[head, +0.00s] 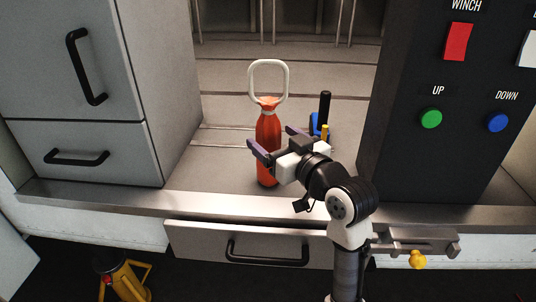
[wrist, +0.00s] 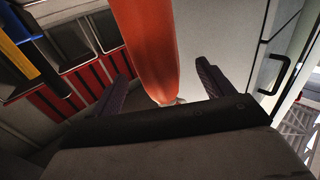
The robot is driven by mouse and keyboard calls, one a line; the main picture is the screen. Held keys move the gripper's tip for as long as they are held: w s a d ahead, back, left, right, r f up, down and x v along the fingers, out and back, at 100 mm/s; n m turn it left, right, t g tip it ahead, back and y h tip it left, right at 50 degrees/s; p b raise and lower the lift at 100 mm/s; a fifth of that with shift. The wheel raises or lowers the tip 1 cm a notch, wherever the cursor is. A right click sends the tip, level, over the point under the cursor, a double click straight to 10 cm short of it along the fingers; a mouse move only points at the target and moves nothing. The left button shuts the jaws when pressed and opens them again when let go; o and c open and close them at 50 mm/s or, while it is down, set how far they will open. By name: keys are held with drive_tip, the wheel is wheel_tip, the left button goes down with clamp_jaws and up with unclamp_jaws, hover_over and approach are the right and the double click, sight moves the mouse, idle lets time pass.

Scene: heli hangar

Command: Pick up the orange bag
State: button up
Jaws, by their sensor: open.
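The orange bag (head: 268,128) looks like a slim, upright, bottle-shaped orange thing with a pale loop handle on top. It stands on the grey counter in the head view. My gripper (head: 270,138) is at the bag's middle height, its purple-padded fingers open. In the wrist view the bag (wrist: 148,45) shows between the two spread fingers of my gripper (wrist: 162,70), with room on both sides. I cannot tell whether either finger touches it. The bag's lower right side is partly hidden by my gripper in the head view.
A blue, black and yellow object (head: 325,105) stands just behind my gripper. A grey drawer cabinet (head: 75,95) is at left and a dark control panel (head: 460,170) at right. The counter's metal edge (head: 120,197) runs along the front. Counter behind the bag is clear.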

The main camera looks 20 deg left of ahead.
sight(264, 128)
drive_tip(key=p+x, duration=0.1)
drive_tip(key=x, duration=0.1)
drive_tip(key=p+x, duration=0.1)
drive_tip(key=x, duration=0.1)
drive_tip(key=shift+w+a+r, duration=0.2)
drive_tip(key=shift+a+r, duration=0.05)
drive_tip(key=shift+w+a+f, duration=0.1)
drive_tip(key=shift+w+a, duration=0.05)
drive_tip(key=shift+a, duration=0.05)
drive_tip(key=shift+c, duration=0.4)
clamp_jaws()
